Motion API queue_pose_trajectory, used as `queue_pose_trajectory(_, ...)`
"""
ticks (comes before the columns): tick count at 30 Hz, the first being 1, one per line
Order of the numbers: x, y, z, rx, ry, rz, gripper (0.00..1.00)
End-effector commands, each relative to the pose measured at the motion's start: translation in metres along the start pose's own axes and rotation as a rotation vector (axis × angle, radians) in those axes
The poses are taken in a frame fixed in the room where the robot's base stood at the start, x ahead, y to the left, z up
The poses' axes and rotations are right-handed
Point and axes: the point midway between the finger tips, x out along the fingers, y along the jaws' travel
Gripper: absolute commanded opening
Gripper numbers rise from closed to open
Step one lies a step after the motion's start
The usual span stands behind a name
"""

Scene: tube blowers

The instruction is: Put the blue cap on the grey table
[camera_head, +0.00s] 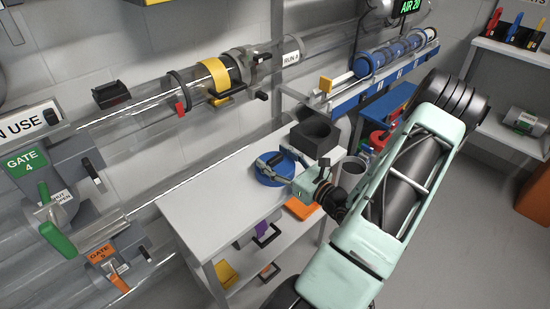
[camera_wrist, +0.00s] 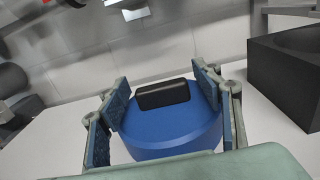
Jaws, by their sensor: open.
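In the wrist view the blue cap (camera_wrist: 165,135) has a black block handle (camera_wrist: 162,95) on top. My gripper (camera_head: 274,163) is over the cap, with its fingers spread. In the wrist view my gripper (camera_wrist: 161,98) has one finger on each side of the handle, with gaps between. The cap's near lower edge is partly hidden by the gripper body.
The table's left part is clear. Clear tubes (camera_head: 160,105) run behind.

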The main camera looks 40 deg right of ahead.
Motion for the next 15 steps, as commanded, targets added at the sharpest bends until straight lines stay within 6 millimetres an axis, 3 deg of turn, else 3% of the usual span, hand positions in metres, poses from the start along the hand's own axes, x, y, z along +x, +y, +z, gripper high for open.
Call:
queue_pose_trajectory(7,-0.008,-0.001,0.004,0.000,0.002,-0.003,0.59)
queue_pose_trajectory(15,-0.064,-0.001,0.004,0.001,0.002,-0.005,0.59)
